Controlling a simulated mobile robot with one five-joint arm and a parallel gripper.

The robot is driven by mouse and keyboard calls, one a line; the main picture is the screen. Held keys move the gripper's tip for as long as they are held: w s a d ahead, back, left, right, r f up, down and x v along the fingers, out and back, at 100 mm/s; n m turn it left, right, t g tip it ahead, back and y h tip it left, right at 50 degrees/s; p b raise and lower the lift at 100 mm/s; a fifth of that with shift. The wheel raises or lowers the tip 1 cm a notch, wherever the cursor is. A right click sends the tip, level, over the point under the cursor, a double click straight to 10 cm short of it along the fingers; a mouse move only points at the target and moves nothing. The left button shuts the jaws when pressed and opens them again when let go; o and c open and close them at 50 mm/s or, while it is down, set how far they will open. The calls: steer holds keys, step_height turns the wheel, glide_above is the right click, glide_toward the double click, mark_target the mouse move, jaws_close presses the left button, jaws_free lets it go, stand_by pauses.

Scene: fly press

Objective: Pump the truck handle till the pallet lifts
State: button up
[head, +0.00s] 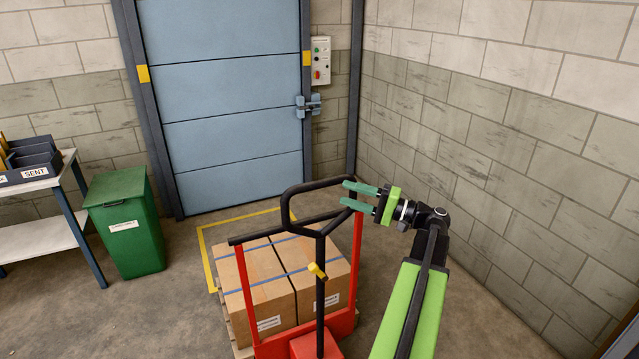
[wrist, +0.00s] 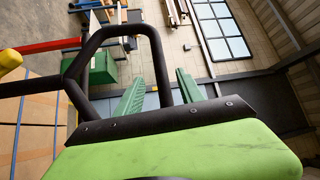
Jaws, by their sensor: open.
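The red pallet truck (head: 318,344) has a black loop handle (head: 287,207) on an upright black shaft with a yellow lever (head: 317,271). In the wrist view the loop handle (wrist: 118,30) crosses the upper left. My gripper (head: 347,194) has its two green fingers open at the right side of the loop. In the wrist view one side bar of the loop runs between the open fingers (wrist: 158,88); I cannot tell whether they touch it. The pallet (head: 236,333) sits low under strapped cardboard boxes (head: 285,282), partly hidden by the truck.
A blue door (head: 225,90) stands behind, with a control box (head: 321,60) at its right. A green bin (head: 124,225) and a bench (head: 45,183) stand at the left. A yellow floor outline (head: 206,255) surrounds the pallet area. The block wall (head: 510,130) is at right.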

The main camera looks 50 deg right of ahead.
mark_target(319, 185)
steer(key=p+x, duration=0.1)
steer(key=x, duration=0.8)
steer(key=shift+w+a, duration=0.1)
steer(key=shift+w, duration=0.2)
jaws_close()
stand_by(0.8)
